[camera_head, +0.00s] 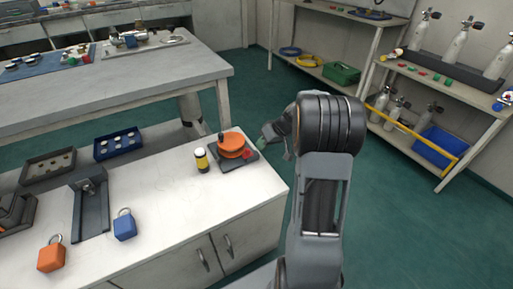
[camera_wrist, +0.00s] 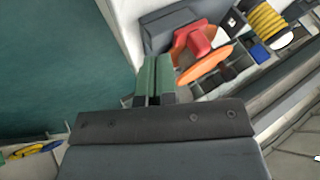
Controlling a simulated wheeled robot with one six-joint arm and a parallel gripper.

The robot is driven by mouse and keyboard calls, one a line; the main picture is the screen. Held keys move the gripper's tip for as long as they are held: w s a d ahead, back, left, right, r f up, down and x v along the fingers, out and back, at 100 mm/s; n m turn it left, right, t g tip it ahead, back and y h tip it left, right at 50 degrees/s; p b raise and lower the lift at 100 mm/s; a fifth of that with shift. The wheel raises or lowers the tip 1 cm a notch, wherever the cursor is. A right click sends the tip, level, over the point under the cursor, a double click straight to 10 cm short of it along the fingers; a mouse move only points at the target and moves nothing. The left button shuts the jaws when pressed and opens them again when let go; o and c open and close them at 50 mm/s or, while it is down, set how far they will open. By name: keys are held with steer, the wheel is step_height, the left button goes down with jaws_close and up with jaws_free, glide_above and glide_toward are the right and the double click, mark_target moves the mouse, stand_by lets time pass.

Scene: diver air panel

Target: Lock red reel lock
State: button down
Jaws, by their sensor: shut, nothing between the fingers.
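An orange reel (camera_head: 231,144) sits on a dark base plate (camera_head: 226,163) near the right end of the white cabinet top. A small red lock (camera_head: 248,154) is at the reel's right side. In the wrist view the red lock (camera_wrist: 199,41) shows large, in front of the orange reel (camera_wrist: 207,63). My gripper (camera_head: 265,142) is just right of the base plate in the head view. In the wrist view its green fingers (camera_wrist: 153,66) are together with nothing between them, beside the lock and apart from it in the picture. I cannot tell the lock's position.
An orange padlock (camera_head: 52,254) and a blue padlock (camera_head: 125,225) lie farther left, by a dark bracket (camera_head: 91,205). Two trays are behind. Green floor is free right of the cabinet.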

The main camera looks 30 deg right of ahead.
steer(key=p+v, duration=0.3)
steer(key=v, duration=0.7)
steer(key=shift+d, duration=0.4)
steer(key=s+a+r+h+p, duration=0.2)
steer(key=s+a+r+p, duration=0.3)
steer(key=r+p, duration=0.4)
steer(key=s+a+r+m+h+p, duration=0.1)
steer(key=s+a+r+h+p, duration=0.1)
steer(key=s+a+r+p, duration=0.4)
steer(key=s+a+r+h+p, duration=0.1)
steer(key=s+a+r+p, duration=0.4)
steer(key=a+r+p, duration=0.4)
step_height(320, 180, up, 6)
steer(key=p, duration=0.3)
steer(key=shift+s+a+f+m+g+h, duration=0.2)
steer(key=shift+s+m+g+h, duration=0.1)
steer(key=shift+m+g+h, duration=0.1)
